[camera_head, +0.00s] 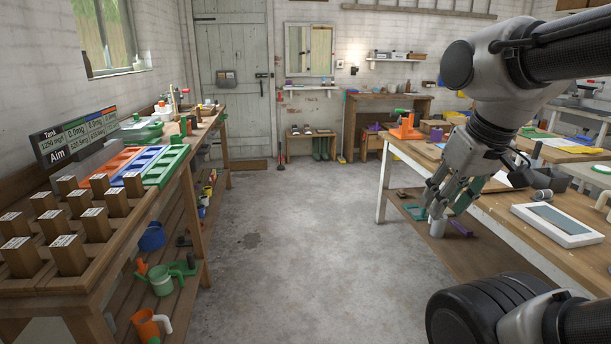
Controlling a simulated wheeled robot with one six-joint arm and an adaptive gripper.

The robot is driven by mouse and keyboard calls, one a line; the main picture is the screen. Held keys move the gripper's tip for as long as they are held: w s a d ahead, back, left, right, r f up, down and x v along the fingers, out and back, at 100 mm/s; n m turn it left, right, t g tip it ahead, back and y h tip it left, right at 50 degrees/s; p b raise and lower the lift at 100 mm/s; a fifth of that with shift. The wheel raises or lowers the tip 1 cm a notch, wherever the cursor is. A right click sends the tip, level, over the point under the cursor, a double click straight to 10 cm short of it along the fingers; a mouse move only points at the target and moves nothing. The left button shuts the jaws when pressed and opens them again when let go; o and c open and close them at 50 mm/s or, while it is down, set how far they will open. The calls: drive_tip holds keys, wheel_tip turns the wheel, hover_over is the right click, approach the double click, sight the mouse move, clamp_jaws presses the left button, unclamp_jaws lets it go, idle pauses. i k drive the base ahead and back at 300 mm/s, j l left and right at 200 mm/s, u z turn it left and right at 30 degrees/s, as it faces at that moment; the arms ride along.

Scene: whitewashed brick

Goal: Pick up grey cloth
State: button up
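I cannot pick out a grey cloth for certain in this view. A grey block-like item (97,158) lies at the back of the left bench, behind the colored trays; I cannot tell whether it is cloth. My gripper (446,205) hangs from the arm at the right, pointing down by the near-left edge of the right table (507,212). Its fingers look spread apart, with no cloth seen between them. My arm hides part of the table behind it.
The left bench holds wooden blocks (68,254), an orange tray (112,163) and a green tray (166,165). A white framed panel (520,211) lies on the right table. The concrete floor (285,250) between is clear.

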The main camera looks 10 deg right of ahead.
sight(544, 195)
drive_tip(key=i+z, duration=0.2)
drive_tip(key=i, duration=0.4)
drive_tip(key=i+j+z, duration=0.1)
drive_tip(key=i+z, duration=0.15)
drive_tip(key=i, duration=0.35)
drive_tip(key=i+z, duration=0.35)
drive_tip(key=z, duration=0.15)
drive_tip(key=i+j+z, duration=0.15)
drive_tip(key=i+z, duration=0.15)
drive_tip(key=z, duration=0.2)
drive_tip(key=i+j+z, duration=0.25)
drive_tip(key=z, duration=0.2)
drive_tip(key=i+j+z, duration=0.2)
drive_tip(key=i+z, duration=0.25)
drive_tip(key=i+j+z, duration=0.15)
drive_tip(key=j+z, duration=0.25)
drive_tip(key=i+j+z, duration=0.25)
drive_tip(key=z, duration=0.2)
